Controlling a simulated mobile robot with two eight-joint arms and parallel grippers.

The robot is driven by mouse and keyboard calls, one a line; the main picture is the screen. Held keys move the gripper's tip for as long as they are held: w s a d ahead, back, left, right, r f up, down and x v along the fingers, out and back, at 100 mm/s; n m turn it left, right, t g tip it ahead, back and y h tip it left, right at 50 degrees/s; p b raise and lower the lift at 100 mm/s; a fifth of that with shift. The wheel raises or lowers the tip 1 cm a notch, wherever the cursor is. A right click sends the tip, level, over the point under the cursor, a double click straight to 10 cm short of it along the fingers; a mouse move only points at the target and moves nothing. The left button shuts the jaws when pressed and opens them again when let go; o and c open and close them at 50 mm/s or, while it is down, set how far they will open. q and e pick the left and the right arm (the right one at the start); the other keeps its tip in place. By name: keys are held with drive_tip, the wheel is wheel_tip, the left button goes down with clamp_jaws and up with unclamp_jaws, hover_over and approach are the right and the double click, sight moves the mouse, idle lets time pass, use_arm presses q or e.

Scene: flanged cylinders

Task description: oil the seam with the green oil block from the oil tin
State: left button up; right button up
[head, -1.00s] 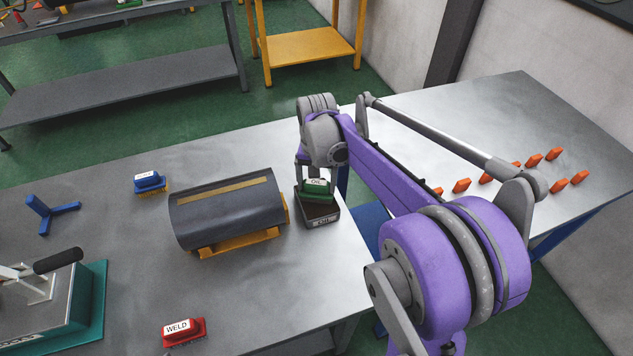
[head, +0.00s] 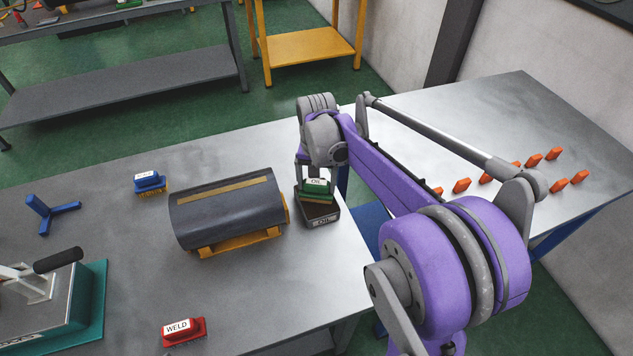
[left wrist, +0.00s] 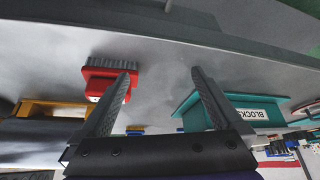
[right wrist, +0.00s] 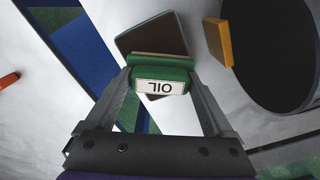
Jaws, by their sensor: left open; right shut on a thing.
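The green oil block (head: 318,189), with a white OIL label, is at the dark oil tin (head: 319,216) near the table's right end. My right gripper (head: 318,180) is shut on it; its two fingers flank the block in the right wrist view (right wrist: 160,75). The block's tan underside faces the tin; I cannot tell whether they touch. My left gripper (left wrist: 165,72) is open and empty, outside the head view.
A blue block (head: 149,181) stands behind the cylinder's left end. A red WELD block (head: 184,331) is at the front. A blue stand (head: 52,215) and a teal-based fixture (head: 93,302) are at left. Orange pegs (head: 461,185) stand on the right table, across a gap.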

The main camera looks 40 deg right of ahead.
sight(317, 182)
drive_tip(key=shift+w+r+p, duration=0.1)
drive_tip(key=shift+r+p, duration=1.6)
drive_tip(key=shift+r, duration=1.8)
use_arm(q)
drive_tip(key=r, duration=0.1)
drive_tip(key=w+r, duration=0.1)
drive_tip(key=r, duration=0.1)
drive_tip(key=w+r, duration=0.1)
drive_tip(key=r, duration=0.1)
drive_tip(key=shift+w, duration=0.15)
drive_tip(key=shift+t, duration=0.3)
drive_tip(key=shift+s+f, duration=0.1)
drive_tip(key=shift+s, duration=0.1)
use_arm(e)
drive_tip(key=shift+s+f, duration=0.1)
drive_tip(key=shift+s, duration=0.1)
